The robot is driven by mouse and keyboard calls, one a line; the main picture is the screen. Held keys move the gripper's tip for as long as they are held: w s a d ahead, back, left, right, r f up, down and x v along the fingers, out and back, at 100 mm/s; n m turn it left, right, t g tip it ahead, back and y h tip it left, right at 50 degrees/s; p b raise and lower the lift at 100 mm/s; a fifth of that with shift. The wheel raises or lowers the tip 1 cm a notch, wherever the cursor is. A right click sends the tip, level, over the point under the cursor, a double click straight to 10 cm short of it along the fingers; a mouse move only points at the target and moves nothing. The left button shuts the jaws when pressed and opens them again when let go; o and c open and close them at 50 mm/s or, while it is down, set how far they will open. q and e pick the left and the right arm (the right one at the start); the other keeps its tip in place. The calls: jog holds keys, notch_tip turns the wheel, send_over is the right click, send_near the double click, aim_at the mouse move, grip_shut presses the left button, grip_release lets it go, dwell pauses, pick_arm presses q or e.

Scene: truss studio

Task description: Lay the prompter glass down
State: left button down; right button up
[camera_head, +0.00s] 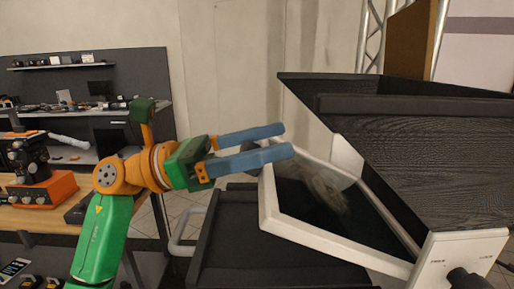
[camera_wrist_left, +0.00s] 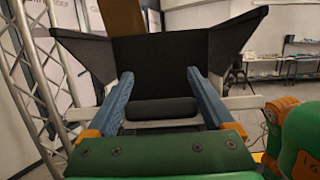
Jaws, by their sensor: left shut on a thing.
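The prompter (camera_head: 450,155) has a black, wood-grained hood with a white frame below it. A dark glassy panel, which looks like the prompter glass (camera_head: 318,205), sits in a white-rimmed frame and shows a pale, blurred reflection. It looks tilted; its exact angle is hard to tell. My left gripper (camera_head: 270,143) is at its upper left edge, its blue fingers shut on a black grip (camera_head: 238,160). In the left wrist view, the grip (camera_wrist_left: 160,109) lies between the fingertips in front of the dark hood opening (camera_wrist_left: 160,65). My right gripper is not in view.
A black cart (camera_head: 240,240) with a pale handle (camera_head: 183,232) stands below the prompter. A workbench with an orange device (camera_head: 42,190) is at left, and shelves with small gear are behind. A metal truss (camera_head: 372,35) rises behind the hood.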

pick_arm(q)
jog(key=f+b, duration=0.1)
jog(key=a+f+b, duration=0.1)
jog(key=f, duration=0.1)
jog(key=f+b, duration=0.1)
jog(key=shift+a+f, duration=0.25)
jog(key=shift+f, duration=0.05)
jog(key=shift+a+f+b, duration=0.35)
jog(key=shift+f+b, duration=0.4)
jog(key=shift+b, duration=0.2)
